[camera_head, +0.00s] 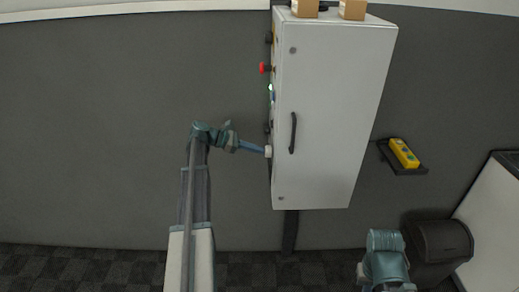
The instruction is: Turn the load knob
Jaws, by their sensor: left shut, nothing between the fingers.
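A tall white control cabinet (332,110) hangs on the dark wall. Its controls sit on its narrow left side, seen nearly edge-on. They include a red button (265,68), a green light (270,87) and dark knobs, one high up (268,38) and one lower down (267,127). I cannot tell which is the load knob. My left gripper (267,151) is shut and empty, with its tip at the cabinet's lower left edge, just below the lower dark knob. Whether it touches anything is unclear. My right gripper is out of view; only part of my right arm shows at the bottom.
A dark handle (293,133) stands out from the cabinet's front. A yellow pendant (404,153) lies on a small black shelf (408,171) to the right. A dark bin-like object (440,240) and a white surface (493,230) are at the lower right. The wall left of the cabinet is clear.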

